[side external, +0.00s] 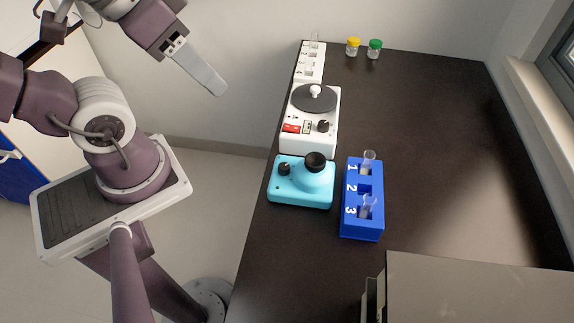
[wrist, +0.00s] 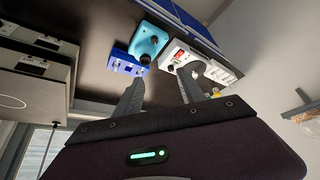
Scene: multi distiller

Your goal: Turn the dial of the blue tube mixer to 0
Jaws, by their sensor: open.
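The blue tube mixer (side external: 300,187) is a light-blue box at the left edge of the dark table. Its dark dial (side external: 284,169) is at the upper left of its top, beside a round black cup (side external: 316,161). The dial's setting is too small to read. The mixer also shows in the wrist view (wrist: 148,41). My gripper (side external: 216,88) is up at the left, off the table edge and well apart from the mixer. In the wrist view its two fingers (wrist: 160,88) are spread with nothing between them.
A white device (side external: 310,139) with a dark round plate stands behind the mixer, and a white tube rack (side external: 309,70) behind that. A blue numbered rack (side external: 362,222) with tubes stands close to the mixer's right. Yellow- and green-capped jars are at the back. A grey box (side external: 470,290) is at the front right.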

